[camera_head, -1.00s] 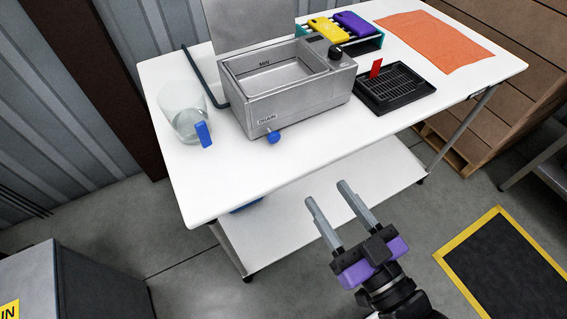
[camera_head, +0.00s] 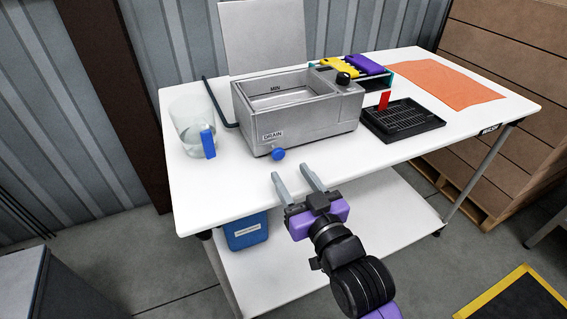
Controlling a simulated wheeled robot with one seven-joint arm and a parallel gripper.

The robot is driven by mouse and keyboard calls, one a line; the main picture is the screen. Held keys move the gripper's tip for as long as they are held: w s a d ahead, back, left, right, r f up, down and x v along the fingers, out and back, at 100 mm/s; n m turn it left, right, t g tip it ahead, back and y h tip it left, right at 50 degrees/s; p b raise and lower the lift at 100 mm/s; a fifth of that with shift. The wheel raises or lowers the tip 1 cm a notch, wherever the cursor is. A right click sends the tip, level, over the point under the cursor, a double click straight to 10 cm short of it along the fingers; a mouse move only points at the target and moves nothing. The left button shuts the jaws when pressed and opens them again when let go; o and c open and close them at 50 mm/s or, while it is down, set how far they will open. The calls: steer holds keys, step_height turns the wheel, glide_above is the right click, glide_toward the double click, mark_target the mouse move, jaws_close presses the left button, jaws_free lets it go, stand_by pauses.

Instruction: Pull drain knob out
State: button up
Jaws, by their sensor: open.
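The blue drain knob (camera_head: 278,154) sits low on the front face of a grey metal bath (camera_head: 318,128), below the "DRAIN" label. The bath stands on a white table (camera_head: 390,160), with its lid raised behind it. My gripper (camera_head: 290,176) is open and empty at the table's front edge, with its two grey fingers pointing toward the bath. The fingertips are in front of the knob and appear apart from it; the right fingertip is a little to its right. The exact depth gap cannot be told.
A clear jug (camera_head: 192,128) with a blue handle stands left of the bath. A black tray (camera_head: 402,120) with a red tag (camera_head: 384,101) and a rack (camera_head: 380,80) with yellow and purple items are at right. A blue container (camera_head: 246,232) sits on the lower shelf.

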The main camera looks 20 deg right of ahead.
mark_target(279, 157)
steer(key=w, duration=0.5)
steer(key=shift+w, duration=0.4)
jaws_close()
stand_by(1.1)
